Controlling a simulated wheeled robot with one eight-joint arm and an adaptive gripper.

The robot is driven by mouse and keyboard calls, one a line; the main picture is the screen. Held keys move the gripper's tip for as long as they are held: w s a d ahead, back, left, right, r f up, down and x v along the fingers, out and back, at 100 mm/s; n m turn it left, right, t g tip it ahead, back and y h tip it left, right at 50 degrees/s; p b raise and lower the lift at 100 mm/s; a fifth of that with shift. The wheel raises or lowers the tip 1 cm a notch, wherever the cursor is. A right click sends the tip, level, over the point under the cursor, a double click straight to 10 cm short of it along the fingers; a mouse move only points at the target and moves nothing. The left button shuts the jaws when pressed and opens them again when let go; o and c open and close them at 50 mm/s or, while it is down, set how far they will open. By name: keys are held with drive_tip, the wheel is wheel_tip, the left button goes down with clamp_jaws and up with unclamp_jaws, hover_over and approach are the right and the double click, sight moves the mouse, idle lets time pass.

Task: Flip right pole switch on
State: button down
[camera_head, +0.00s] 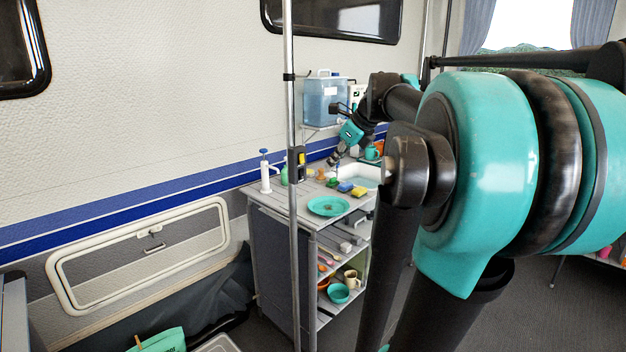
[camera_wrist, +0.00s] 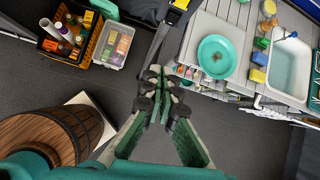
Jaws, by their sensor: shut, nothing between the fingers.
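A dark switch box with a yellow part (camera_head: 299,163) is fixed to a thin upright metal pole (camera_head: 291,110) in front of the counter. The box also shows at the top edge of the wrist view (camera_wrist: 179,6), with the pole (camera_wrist: 158,44) running down from it. I cannot tell the switch's setting. My gripper (camera_head: 333,158) is to the right of the box in the head view, small and partly blended with the counter items. In the wrist view my gripper (camera_wrist: 163,84) is shut and empty, its fingertips below the switch box and apart from it.
The counter (camera_head: 275,199) holds a teal plate (camera_head: 328,206), a sink (camera_head: 358,172) and a white pump (camera_head: 265,174). A wooden barrel (camera_wrist: 50,138), a black crate (camera_wrist: 66,32) and a clear bin (camera_wrist: 114,45) stand at left in the wrist view. Dark floor lies between.

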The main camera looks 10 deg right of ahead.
sight(302, 174)
drive_tip(key=shift+s+d+r+m, duration=0.15)
drive_tip(key=shift+r+m, duration=0.25)
drive_tip(key=shift+r, duration=0.15)
drive_tip(key=shift+s+d+r+m, duration=0.1)
drive_tip(key=shift+r+m, duration=0.3)
drive_tip(key=shift+r, duration=0.15)
drive_tip(key=w+a+r+x, duration=0.1)
drive_tip(key=w+x, duration=0.1)
drive_tip(key=x, duration=1)
drive_tip(key=shift+w+a, duration=0.2)
drive_tip(key=shift+a, duration=0.1)
drive_tip(key=shift+a, duration=0.1)
